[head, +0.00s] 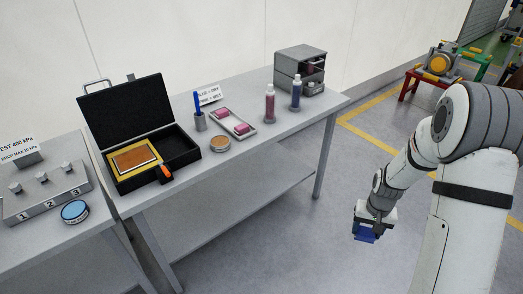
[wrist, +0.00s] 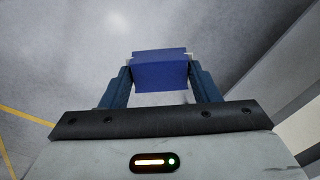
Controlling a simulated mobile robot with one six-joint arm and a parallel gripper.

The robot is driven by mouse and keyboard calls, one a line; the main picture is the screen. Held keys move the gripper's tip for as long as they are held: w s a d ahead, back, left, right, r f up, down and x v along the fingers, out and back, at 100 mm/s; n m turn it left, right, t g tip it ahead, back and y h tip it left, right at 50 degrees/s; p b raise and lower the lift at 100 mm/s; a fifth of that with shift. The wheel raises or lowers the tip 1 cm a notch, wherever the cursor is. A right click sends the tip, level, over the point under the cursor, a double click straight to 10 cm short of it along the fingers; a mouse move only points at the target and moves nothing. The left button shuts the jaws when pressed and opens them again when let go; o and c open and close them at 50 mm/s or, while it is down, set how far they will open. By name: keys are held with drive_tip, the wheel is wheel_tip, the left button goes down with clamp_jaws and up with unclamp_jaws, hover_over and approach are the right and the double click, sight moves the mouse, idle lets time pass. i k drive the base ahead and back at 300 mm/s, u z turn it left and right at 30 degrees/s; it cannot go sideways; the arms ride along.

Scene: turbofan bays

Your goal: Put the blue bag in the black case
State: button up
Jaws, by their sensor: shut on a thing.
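The blue bag (wrist: 160,72) is between the two fingers of my gripper (wrist: 160,85) in the wrist view, and my gripper is shut on it. In the head view the blue bag (head: 365,234) shows below my gripper (head: 372,222), over the floor to the right of the bench. The black case (head: 180,138) stands open on the bench at the left, its lid raised at the back. The case is well apart from my gripper.
A valve box (head: 45,193) and blue tin (head: 75,211) stand left. Floor between is clear.

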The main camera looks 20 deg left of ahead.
sight(173, 149)
drive_tip(key=u, duration=0.45)
drive_tip(key=k, duration=0.15)
drive_tip(key=u, duration=0.95)
drive_tip(key=i, duration=1.05)
drive_tip(key=u, duration=0.1)
